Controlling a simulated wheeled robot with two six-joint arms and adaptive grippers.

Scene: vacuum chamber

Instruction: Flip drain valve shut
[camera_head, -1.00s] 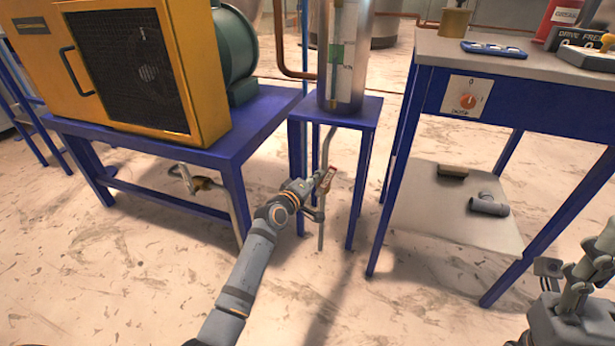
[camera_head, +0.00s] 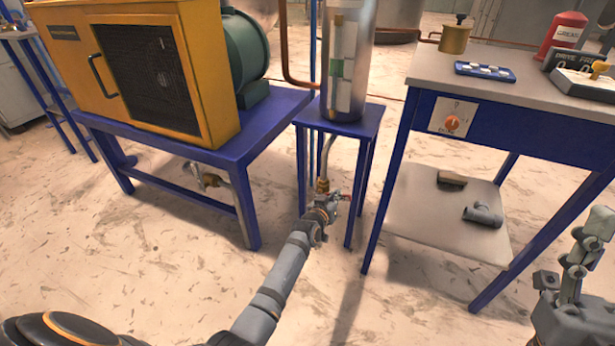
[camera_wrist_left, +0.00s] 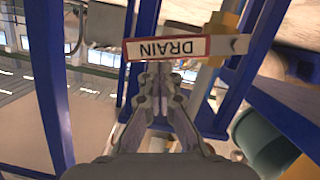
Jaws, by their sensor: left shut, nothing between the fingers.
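The drain valve (camera_head: 322,186) has a brass-coloured body on the pipe under the metal cylinder. My left gripper (camera_head: 335,203) is at the valve, just below and right of the brass part, and hides much of it. In the left wrist view, a white plate with a red border, lettered DRAIN (camera_wrist_left: 167,48), lies across just beyond my left fingertips (camera_wrist_left: 160,85). A brass part (camera_wrist_left: 222,25) shows at the plate's right. The fingers are closed with nothing between them. Whether they touch the plate is unclear. My right arm is at the lower right; its jaw state is unclear.
The metal cylinder (camera_head: 347,75) stands on a narrow blue stand (camera_head: 360,122) whose legs surround the valve pipe. A blue bench (camera_head: 240,145) with a yellow machine (camera_head: 205,70) is left. A blue-framed table (camera_head: 425,65) is right. The floor in front is clear.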

